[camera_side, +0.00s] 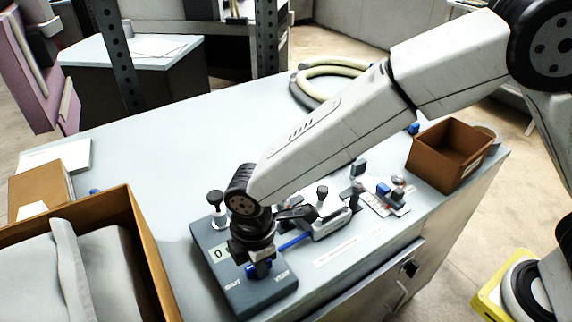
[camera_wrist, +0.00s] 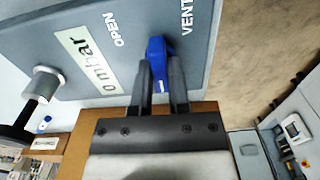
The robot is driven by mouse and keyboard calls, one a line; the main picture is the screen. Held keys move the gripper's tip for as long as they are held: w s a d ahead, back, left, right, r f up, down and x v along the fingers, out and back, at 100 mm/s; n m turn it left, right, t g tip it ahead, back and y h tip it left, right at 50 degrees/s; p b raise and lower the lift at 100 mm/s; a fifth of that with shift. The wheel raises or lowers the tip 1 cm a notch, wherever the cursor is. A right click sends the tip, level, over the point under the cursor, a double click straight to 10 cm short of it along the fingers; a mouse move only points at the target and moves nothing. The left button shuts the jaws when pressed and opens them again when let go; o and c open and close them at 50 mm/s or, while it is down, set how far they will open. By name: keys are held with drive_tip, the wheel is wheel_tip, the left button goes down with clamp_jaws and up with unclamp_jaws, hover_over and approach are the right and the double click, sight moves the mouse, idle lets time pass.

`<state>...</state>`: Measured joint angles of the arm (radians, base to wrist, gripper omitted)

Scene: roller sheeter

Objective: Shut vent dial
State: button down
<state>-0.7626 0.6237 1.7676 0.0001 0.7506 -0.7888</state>
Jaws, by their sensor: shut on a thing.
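The vent dial is a blue knob (camera_wrist: 156,52) on a dark grey panel (camera_wrist: 110,15) in the wrist view. OPEN is printed left of the knob and VENT to its upper right. My gripper (camera_wrist: 160,68) is shut on the knob, one finger on each side. In the side view the blue knob (camera_side: 259,271) shows under my gripper (camera_side: 256,262), on top of the grey box (camera_side: 270,294) at the table's front edge. SHUT and VENT are printed along the box's front. The fingers hide part of the knob, and I cannot tell its exact setting.
A black-topped plunger (camera_side: 216,200) stands on the box's back left, near a 0 mbar display (camera_wrist: 88,58). An open brown carton (camera_side: 145,250) stands close on the left. Small clamps and parts (camera_side: 325,215) and a brown bin (camera_side: 450,155) lie to the right.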

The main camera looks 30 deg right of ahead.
idle(0.3)
drive_tip(key=c, duration=0.6)
unclamp_jaws()
drive_tip(key=shift+r, duration=0.15)
drive_tip(key=shift+r, duration=3.8)
drive_tip(key=shift+d, duration=0.1)
